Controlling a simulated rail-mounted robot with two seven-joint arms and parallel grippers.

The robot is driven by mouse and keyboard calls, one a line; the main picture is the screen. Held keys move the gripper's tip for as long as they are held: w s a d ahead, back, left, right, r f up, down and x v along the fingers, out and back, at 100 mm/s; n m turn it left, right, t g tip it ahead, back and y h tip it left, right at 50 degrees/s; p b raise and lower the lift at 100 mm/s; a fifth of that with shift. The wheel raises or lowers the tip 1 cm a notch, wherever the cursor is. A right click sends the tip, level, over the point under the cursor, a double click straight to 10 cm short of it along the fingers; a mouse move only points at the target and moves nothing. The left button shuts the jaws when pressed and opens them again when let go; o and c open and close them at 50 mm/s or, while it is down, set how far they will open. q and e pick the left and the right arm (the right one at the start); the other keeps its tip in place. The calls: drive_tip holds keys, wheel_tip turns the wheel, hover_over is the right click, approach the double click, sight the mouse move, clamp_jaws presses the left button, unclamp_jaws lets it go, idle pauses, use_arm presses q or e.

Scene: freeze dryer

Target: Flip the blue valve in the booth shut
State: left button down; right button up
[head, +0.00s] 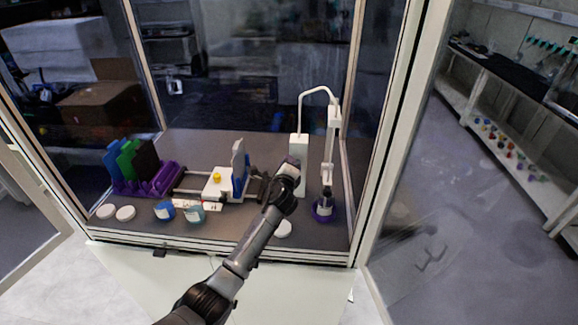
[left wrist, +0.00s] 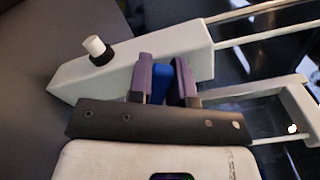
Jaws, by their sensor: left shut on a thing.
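My left gripper (head: 290,166) reaches into the booth (head: 135,241) at the white upright block (head: 299,150). In the left wrist view its two purple-grey fingers (left wrist: 163,76) are closed on the blue valve (left wrist: 160,84), which shows as a narrow blue piece between them. The valve sits against the side of the white block (left wrist: 125,68), which also bears a white knob (left wrist: 94,46) with a black collar. In the head view the gripper hides the valve. I cannot tell how far the valve is turned. My right gripper is in neither view.
A thin white tube (head: 318,90) arches from the block to a white column. Below the column is a flask (head: 324,207) with purple liquid. A purple rack (head: 155,180), a blue-and-white device (head: 220,185) and small round containers (head: 165,210) stand left. Booth frame posts (head: 398,120) border the opening.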

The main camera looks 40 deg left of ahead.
use_arm(q)
drive_tip(key=f+n+b, duration=0.1)
drive_tip(key=n+b, duration=0.1)
drive_tip(key=n, duration=0.1)
drive_tip(key=shift+s+a+f, duration=0.1)
drive_tip(key=shift+a+f, duration=0.05)
drive_tip(key=shift+f, duration=0.05)
drive_tip(key=shift+f+n+b, duration=0.25)
drive_tip(key=shift+n+b, duration=0.4)
drive_tip(key=shift+n, duration=0.65)
drive_tip(key=c, duration=1)
unclamp_jaws()
drive_tip(key=shift+c, duration=0.2)
